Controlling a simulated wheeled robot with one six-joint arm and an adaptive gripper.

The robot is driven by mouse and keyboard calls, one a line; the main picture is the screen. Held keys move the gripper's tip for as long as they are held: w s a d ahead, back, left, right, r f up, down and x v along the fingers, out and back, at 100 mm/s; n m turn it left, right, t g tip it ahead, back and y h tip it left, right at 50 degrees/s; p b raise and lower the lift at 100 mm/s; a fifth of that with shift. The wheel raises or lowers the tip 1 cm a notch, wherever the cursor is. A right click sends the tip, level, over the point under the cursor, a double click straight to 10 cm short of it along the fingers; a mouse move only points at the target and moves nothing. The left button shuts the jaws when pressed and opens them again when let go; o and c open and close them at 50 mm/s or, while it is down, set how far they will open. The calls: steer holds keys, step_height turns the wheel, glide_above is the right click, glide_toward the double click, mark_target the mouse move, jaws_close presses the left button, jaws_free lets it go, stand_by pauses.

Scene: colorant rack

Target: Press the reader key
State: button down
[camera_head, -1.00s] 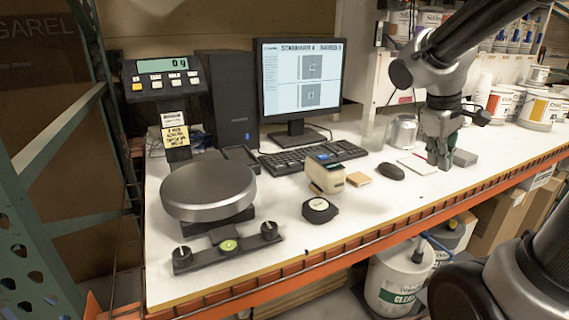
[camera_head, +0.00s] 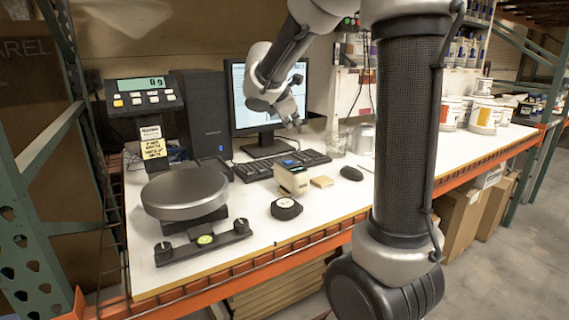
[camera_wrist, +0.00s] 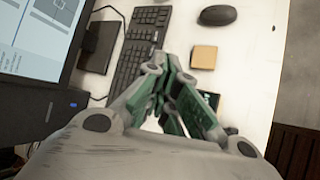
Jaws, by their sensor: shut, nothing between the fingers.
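A small cream-coloured boxy device (camera_head: 292,181), which looks like the reader, stands on the white bench in front of the keyboard. Its key is too small to make out in the head view. In the wrist view a dark panel with small light marks (camera_wrist: 208,98) shows just right of my fingers; it may be the reader's top, and the rest is hidden behind them. My gripper (camera_head: 297,122) is in the air in front of the monitor, above the keyboard and the reader, apart from both. Its fingers (camera_wrist: 163,68) are shut and empty.
A keyboard (camera_head: 281,166), tan block (camera_head: 322,181), mouse (camera_head: 351,173) and round black puck (camera_head: 286,208) surround the reader. The monitor (camera_head: 240,97) stands behind. A scale with a round pan (camera_head: 186,192) is at left. My arm covers the bench's right part.

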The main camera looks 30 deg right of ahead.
mark_target(292, 162)
steer(key=shift+d+f, duration=0.1)
steer(key=shift+f, duration=4.35)
steer(key=shift+f, duration=0.1)
steer(key=shift+f, duration=0.3)
steer(key=shift+f, duration=0.35)
steer(key=shift+r, duration=0.8)
steer(key=shift+r, duration=2.5)
